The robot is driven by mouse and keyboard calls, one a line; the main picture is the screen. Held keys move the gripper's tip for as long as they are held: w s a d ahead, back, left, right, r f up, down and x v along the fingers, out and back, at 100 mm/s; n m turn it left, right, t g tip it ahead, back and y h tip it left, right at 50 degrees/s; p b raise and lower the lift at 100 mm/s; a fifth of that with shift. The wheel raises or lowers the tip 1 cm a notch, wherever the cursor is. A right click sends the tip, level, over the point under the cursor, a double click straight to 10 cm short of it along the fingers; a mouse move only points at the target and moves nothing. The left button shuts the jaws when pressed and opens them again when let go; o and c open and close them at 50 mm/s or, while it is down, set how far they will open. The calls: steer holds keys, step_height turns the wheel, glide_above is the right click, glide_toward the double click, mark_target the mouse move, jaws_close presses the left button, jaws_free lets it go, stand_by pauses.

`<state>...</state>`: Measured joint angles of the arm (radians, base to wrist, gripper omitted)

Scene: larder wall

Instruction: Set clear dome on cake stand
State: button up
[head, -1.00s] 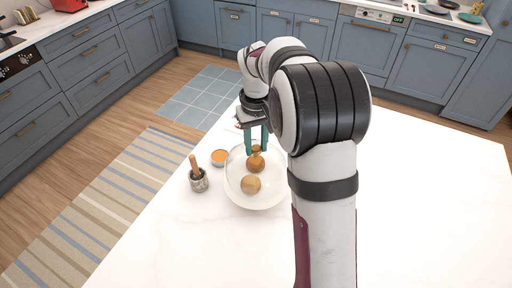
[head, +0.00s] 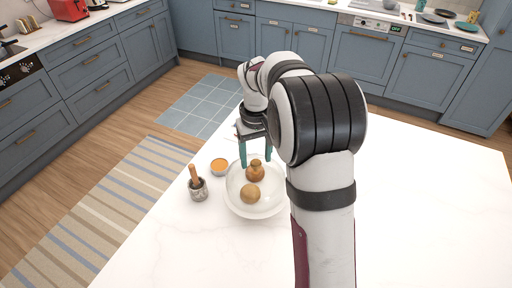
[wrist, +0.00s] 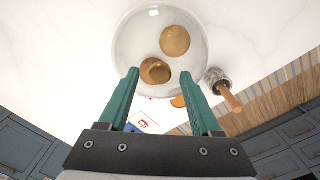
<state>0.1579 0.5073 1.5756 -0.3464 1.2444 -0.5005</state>
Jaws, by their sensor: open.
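The clear dome (head: 234,178) sits over the white cake stand (head: 256,214). Its rim appears level on the stand, though the contact is hard to see through the glass. Two brown round cakes (head: 250,194) show through it. The dome's brown knob (head: 256,163) lines up with the farther cake. In the wrist view the dome (wrist: 128,45) is a clear round outline with a highlight. My gripper (head: 256,164) has teal fingers, open on either side of the knob and apart from it. In the wrist view the gripper (wrist: 159,73) shows a wide gap.
A grey mortar with a wooden pestle (head: 198,189) and a small bowl of orange contents (head: 219,167) stand left of the stand. A card (wrist: 145,121) lies close by the stand. The white counter (head: 420,220) is clear to the right.

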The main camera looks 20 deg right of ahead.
step_height(320, 180, up, 11)
steer(key=s+a+f+m, duration=0.2)
steer(key=s+a, duration=0.1)
steer(key=s, duration=0.7)
steer(key=s+a+f+m+y, duration=0.1)
steer(key=s+a, duration=0.3)
steer(key=s, duration=0.5)
steer(key=s+a+f+m, duration=0.2)
steer(key=s+a+f, duration=0.1)
steer(key=s, duration=0.7)
steer(key=shift+s+a+f+m+y, duration=0.2)
steer(key=shift+s+m+y, duration=0.1)
steer(key=shift+s+y, duration=0.1)
steer(key=shift+d, duration=0.1)
